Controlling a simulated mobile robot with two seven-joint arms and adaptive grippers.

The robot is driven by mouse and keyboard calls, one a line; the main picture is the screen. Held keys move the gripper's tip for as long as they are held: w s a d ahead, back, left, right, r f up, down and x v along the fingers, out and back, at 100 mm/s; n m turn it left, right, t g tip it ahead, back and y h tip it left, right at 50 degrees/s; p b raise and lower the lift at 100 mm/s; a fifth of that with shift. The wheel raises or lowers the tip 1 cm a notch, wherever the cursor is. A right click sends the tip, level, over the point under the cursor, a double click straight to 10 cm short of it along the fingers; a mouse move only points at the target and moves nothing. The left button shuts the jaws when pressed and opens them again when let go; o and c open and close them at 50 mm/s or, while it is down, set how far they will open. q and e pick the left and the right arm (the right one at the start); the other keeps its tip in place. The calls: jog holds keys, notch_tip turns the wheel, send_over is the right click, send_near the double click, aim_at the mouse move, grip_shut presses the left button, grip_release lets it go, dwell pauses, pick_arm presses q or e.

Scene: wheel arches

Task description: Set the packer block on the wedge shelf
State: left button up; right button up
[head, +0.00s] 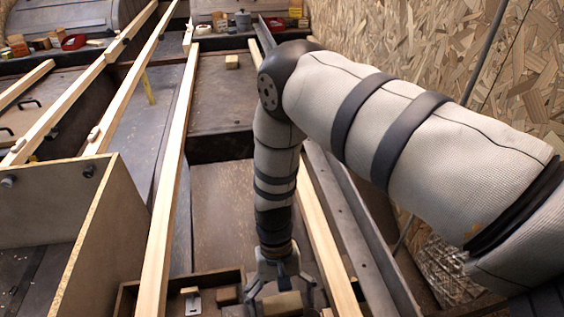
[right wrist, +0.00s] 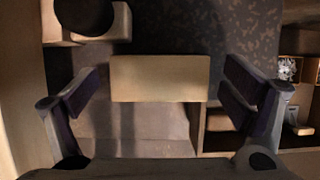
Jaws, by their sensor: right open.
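A pale wooden block (head: 284,304), which looks like the packer block, is at the bottom of the head view below my right gripper (head: 281,296). The right wrist view shows this block (right wrist: 160,78) lying crosswise between the two spread fingers of my right gripper (right wrist: 160,98), with a gap on each side. The gripper is open, points down and holds nothing. Whether the block lies fully between the fingertips in depth, I cannot tell. I cannot tell for sure which surface is the wedge shelf. My left gripper is not in view.
A wooden tray (head: 124,300) with small pieces is left of the gripper. Long pale timber rails (head: 170,190) run lengthwise; one (head: 325,235) passes close right of my forearm. A plywood box (head: 100,240) stands at left. A small block (head: 232,62) sits farther back.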

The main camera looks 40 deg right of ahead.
jog(key=v, duration=1.2)
